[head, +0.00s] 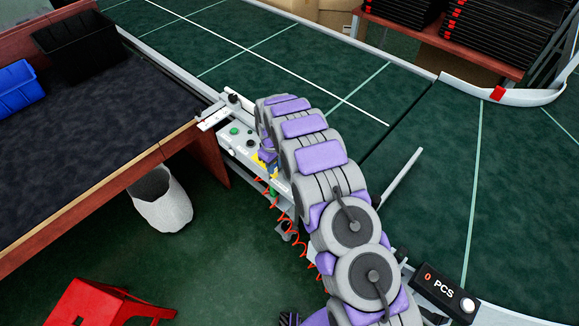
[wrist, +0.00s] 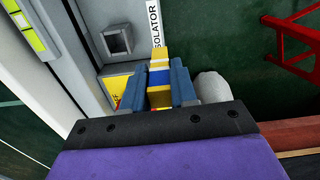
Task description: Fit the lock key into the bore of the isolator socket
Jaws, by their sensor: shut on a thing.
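My gripper (wrist: 163,82) is shut on the lock key (wrist: 159,58), a bar with yellow, white and blue bands held between two blue fingers. The key's free end points towards the top of the wrist view. The isolator socket (wrist: 117,30) is a grey block with a dark square bore, left of the key in the wrist view. The key looks apart from the bore; the depth between them is hard to judge. In the head view my arm hides most of my gripper (head: 268,160) and the socket cannot be made out.
A white strip lettered "ISOLATOR" (wrist: 155,22) runs behind the key. The green conveyor (head: 300,75) lies beyond. A dark-topped table (head: 90,110), white bin (head: 163,203) and red stool (head: 100,305) stand left.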

